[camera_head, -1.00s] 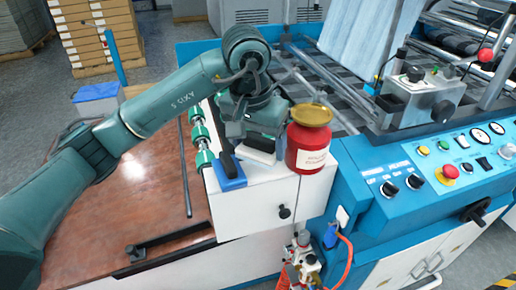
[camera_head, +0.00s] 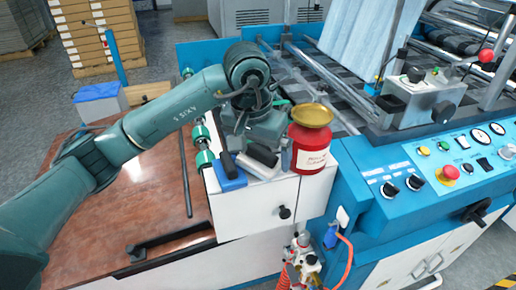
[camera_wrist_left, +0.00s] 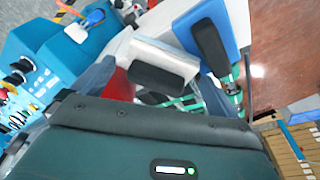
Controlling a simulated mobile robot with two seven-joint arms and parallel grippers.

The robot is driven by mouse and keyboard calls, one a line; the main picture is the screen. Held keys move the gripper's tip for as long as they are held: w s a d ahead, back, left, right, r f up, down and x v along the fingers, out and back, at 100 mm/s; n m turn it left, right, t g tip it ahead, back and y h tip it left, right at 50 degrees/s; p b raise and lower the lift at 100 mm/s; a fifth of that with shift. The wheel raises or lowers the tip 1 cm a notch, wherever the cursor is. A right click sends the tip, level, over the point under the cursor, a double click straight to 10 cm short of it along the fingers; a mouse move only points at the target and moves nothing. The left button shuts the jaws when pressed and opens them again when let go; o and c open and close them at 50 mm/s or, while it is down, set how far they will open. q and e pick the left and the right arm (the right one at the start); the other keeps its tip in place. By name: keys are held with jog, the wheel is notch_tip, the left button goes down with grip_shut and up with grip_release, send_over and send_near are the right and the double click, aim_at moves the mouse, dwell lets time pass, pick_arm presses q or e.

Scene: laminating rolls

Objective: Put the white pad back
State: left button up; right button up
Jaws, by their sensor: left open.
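The white pad (camera_head: 260,169), a pale block with a black grip on top, sits on the white cabinet top between the blue pad (camera_head: 230,182) and the red can (camera_head: 308,158). My left gripper (camera_head: 252,142) is just behind and above it, open. In the left wrist view the white pad (camera_wrist_left: 160,59) lies ahead of the open jaws (camera_wrist_left: 158,88), with its black grip between the finger lines. I cannot tell whether a finger touches it. The blue pad with its black grip (camera_wrist_left: 209,47) is right beside it. My right gripper is out of view.
A brass dish (camera_head: 311,115) tops the red can, close to the gripper. Green-banded rollers (camera_head: 203,147) run left of the cabinet. The blue machine panel (camera_head: 420,175) stands to the right. The brown tabletop (camera_head: 150,185) at left is largely clear.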

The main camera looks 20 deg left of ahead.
aim_at(253, 168)
pick_arm(q)
jog(key=shift+r, duration=0.5)
notch_tip(253, 168, up, 11)
jog(key=s, duration=0.2)
jog(key=shift+a, duration=0.2)
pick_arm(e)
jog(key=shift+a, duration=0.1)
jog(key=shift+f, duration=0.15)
pick_arm(q)
jog(key=shift+s, duration=0.15)
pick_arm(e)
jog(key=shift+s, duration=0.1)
